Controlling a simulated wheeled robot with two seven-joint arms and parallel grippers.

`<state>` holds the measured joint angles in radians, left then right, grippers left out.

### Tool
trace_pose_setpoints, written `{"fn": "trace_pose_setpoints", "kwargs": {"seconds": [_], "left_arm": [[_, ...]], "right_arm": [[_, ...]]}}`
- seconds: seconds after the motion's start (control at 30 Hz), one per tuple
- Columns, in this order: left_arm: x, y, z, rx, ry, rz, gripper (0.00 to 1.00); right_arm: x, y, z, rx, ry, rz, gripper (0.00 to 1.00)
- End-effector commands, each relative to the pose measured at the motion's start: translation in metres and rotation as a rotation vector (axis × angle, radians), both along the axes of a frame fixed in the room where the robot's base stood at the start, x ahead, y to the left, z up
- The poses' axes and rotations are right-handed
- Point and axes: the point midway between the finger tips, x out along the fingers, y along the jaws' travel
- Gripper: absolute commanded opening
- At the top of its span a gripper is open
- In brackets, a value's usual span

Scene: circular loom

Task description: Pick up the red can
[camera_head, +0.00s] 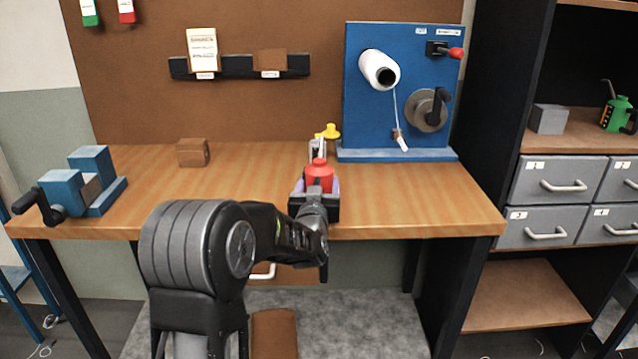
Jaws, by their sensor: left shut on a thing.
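The red can (319,173) is at the front middle of the wooden table, below the blue board. My left gripper (318,186) is around it and shut on it, with the can's red top showing above the jaws. My left arm comes in from the lower left and hides the lower part of the can, so I cannot tell whether it still touches the table. My right gripper is not in view.
Just behind the can stands a small object with a yellow top (328,131). A blue board (385,110) with a white spool rises at the back right. A blue vise (85,185) and a brown block (193,152) are on the left. The table's right part is clear.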

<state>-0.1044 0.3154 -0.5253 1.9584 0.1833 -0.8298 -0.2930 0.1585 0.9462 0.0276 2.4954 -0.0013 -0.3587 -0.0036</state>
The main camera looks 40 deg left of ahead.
Motion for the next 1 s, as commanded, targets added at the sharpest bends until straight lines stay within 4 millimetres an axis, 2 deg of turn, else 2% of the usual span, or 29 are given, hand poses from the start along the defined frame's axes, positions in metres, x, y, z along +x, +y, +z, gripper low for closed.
{"fn": "trace_pose_setpoints", "kwargs": {"seconds": [0.07, 0.63, 0.87, 1.0], "left_arm": [[0.0, 0.0, 0.0, 0.0, 0.0, 0.0, 0.51], [0.0, 0.0, 0.0, 0.0, 0.0, 0.0, 0.05], [0.0, 0.0, 0.002, 0.001, -0.003, 0.0, 0.05], [0.0, 0.0, 0.012, 0.0, -0.007, 0.001, 0.05]], "right_arm": [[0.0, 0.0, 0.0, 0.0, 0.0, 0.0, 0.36], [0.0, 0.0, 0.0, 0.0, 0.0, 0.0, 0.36], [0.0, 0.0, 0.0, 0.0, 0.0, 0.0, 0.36], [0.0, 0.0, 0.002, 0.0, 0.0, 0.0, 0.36]]}}
